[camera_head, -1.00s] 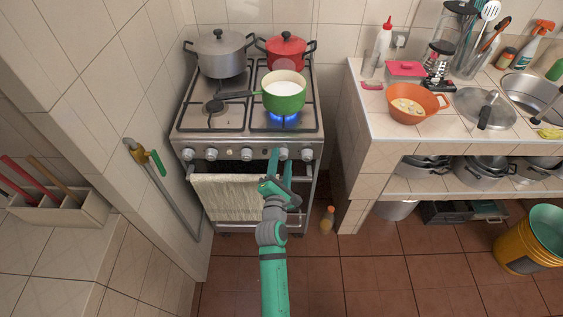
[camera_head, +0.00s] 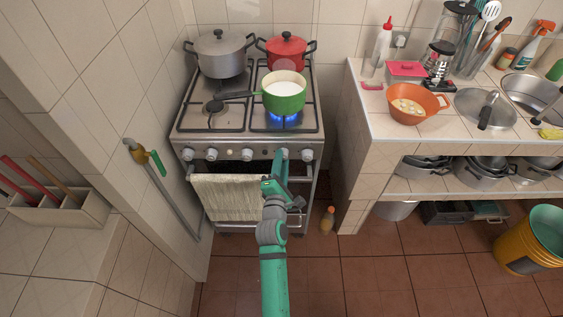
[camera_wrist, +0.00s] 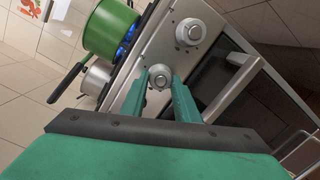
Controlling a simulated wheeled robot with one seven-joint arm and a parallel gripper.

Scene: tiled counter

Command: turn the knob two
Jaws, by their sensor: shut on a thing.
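The stove's front panel (camera_head: 229,154) carries a row of round silver knobs. My gripper (camera_head: 282,156) reaches up to the second knob from the right, which it mostly covers in the head view. In the wrist view this knob (camera_wrist: 160,77) sits between the tips of my two green fingers (camera_wrist: 162,80), which are shut on it. The rightmost knob (camera_head: 307,155) is free beside it; another knob (camera_wrist: 189,32) shows above the held one in the wrist view. A blue flame (camera_head: 284,119) burns under the green pot (camera_head: 284,98) of white liquid.
A towel (camera_head: 230,199) hangs on the oven handle below the panel, left of my arm. A grey pot (camera_head: 221,54) and a red pot (camera_head: 286,50) stand on the back burners. A tiled counter (camera_head: 380,122) stands to the right.

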